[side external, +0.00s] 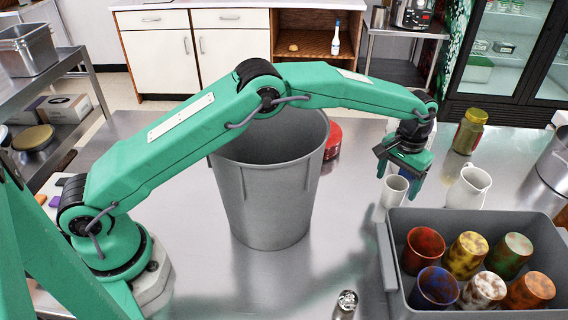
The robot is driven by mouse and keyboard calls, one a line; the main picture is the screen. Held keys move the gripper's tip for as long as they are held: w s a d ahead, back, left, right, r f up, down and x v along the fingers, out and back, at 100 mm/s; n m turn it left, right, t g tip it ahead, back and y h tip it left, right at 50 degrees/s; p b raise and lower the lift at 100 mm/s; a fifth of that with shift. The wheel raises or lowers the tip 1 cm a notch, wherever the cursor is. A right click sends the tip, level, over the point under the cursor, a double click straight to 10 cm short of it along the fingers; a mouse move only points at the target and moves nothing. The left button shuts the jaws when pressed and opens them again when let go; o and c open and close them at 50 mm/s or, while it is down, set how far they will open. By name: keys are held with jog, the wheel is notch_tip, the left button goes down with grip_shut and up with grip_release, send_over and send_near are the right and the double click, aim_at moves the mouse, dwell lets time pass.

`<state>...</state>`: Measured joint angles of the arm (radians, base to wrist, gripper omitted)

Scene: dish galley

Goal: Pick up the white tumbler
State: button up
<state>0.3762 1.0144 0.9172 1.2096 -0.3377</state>
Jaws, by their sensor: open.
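The white tumbler (392,197) stands upright on the metal counter, just left of the grey crate. My gripper (400,174) is open and points down over the tumbler, with its fingertips near the rim. One finger is on the left of the tumbler and one on the right in this view. I cannot tell how far the fingers reach past the rim, or whether they touch it. Nothing shows held in the jaws.
A white pitcher (468,188) stands right of the tumbler. The grey crate (480,221) holds several coloured cups. A large grey bin (265,195) stands left of the gripper, under my arm. A small shaker (347,301) stands in front. A yellow-green jar (469,132) stands behind.

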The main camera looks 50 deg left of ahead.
jog(key=shift+f, duration=1.6)
jog(key=c, duration=1.1)
